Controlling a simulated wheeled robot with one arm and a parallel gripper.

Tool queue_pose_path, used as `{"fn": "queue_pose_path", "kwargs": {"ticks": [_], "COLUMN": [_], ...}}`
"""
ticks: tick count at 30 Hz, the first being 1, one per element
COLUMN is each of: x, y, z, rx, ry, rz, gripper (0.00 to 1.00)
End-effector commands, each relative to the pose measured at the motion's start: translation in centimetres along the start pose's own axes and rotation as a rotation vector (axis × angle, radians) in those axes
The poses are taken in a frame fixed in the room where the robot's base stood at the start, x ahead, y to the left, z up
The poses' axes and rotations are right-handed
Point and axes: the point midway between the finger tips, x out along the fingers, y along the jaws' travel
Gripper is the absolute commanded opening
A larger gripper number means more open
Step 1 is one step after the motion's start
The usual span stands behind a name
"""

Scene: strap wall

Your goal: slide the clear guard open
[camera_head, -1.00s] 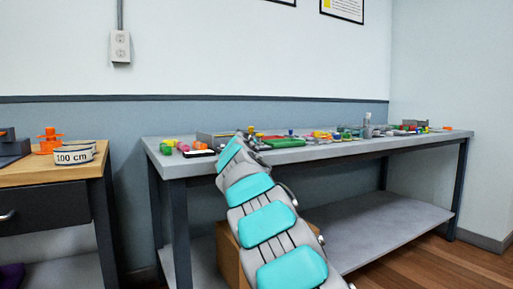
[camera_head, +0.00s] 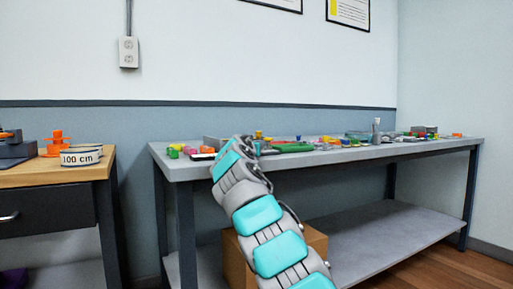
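I cannot make out a clear guard for certain among the small parts on the grey workbench (camera_head: 183,172).
Several small coloured parts line the bench top, with a grey upright bottle-like thing (camera_head: 376,131) toward the right. A cardboard box (camera_head: 313,243) stands under the bench. A wooden-topped desk (camera_head: 60,174) at left holds a white "100 cm" roll (camera_head: 80,157).

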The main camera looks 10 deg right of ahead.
Motion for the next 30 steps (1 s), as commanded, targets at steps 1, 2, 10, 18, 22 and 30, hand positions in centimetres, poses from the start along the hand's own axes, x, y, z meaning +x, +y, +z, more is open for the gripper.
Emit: {"fn": "queue_pose_path", "kwargs": {"ticks": [1, 2, 10, 18, 22, 30], "x": [-0.08, -0.08, -0.09, -0.08, -0.06, -0.09], "y": [-0.12, -0.13, -0.13, -0.12, -0.12, -0.11], "z": [-0.25, -0.25, -0.26, -0.21, -0.15, -0.08], "rx": [0.001, 0.001, 0.000, 0.000, 0.000, -0.001], "ry": [0.005, 0.005, 0.005, 0.004, 0.003, 0.002], "rz": [-0.002, -0.002, -0.001, -0.001, 0.000, 0.000], "gripper": [0.00, 0.00, 0.00, 0.29, 0.44, 0.44]}}
